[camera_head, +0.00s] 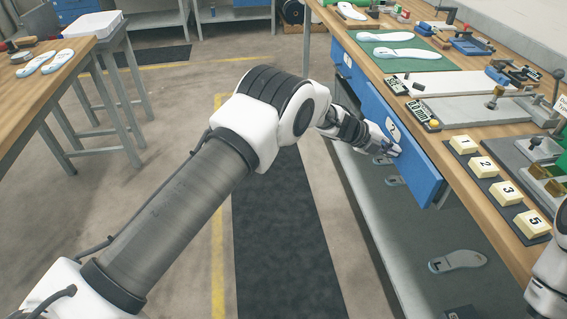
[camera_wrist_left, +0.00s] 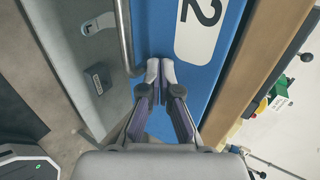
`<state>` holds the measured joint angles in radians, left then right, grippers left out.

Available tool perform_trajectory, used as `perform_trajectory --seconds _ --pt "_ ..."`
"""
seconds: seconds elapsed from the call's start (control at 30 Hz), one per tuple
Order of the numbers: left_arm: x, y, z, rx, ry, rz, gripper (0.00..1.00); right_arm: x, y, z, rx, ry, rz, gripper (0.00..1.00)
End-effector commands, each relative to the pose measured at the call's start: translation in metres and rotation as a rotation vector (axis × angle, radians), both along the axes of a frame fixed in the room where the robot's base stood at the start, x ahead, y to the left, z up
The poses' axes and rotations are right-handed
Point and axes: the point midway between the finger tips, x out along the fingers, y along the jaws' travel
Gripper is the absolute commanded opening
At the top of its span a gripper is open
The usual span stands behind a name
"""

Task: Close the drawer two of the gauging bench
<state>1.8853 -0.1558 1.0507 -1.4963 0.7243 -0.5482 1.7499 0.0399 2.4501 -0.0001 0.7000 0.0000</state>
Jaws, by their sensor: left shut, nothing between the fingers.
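Drawer two (camera_head: 418,172) is a blue front with a white label "2" under the worktop of the gauging bench (camera_head: 462,195). My left gripper (camera_head: 396,152) is at the drawer front, just below the label. In the left wrist view its shut, empty fingertips (camera_wrist_left: 160,70) are in front of the blue drawer front (camera_wrist_left: 160,30), beside the metal bar handle (camera_wrist_left: 125,38). I cannot tell if they touch it, or how far the drawer stands out. Part of my right arm shows at the right edge; its gripper is out of view.
Numbered blocks (camera_head: 483,165), a gauge with a display (camera_head: 421,112) and a green mat with insoles (camera_head: 385,50) are on the worktop. A lower shelf holds insoles (camera_head: 458,261). A wooden table (camera_head: 50,85) stands at the left. The floor between is clear, with a dark mat (camera_head: 285,240).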

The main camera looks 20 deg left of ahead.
Motion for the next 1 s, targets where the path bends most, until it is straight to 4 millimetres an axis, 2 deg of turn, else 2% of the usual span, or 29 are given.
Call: perform_trajectory --seconds 0.1,0.3,1.0 --pt "0.008 -0.012 -0.001 0.001 -0.002 -0.002 0.00 0.000 0.000 -0.001 0.000 0.000 0.000 0.43" --pt "0.015 -0.020 0.000 0.000 -0.001 0.000 0.00 0.000 0.000 -0.002 0.000 0.000 0.000 0.43" --pt "0.014 -0.020 0.001 -0.001 -0.001 -0.001 0.00 0.000 0.000 -0.002 0.000 0.000 0.000 0.43"
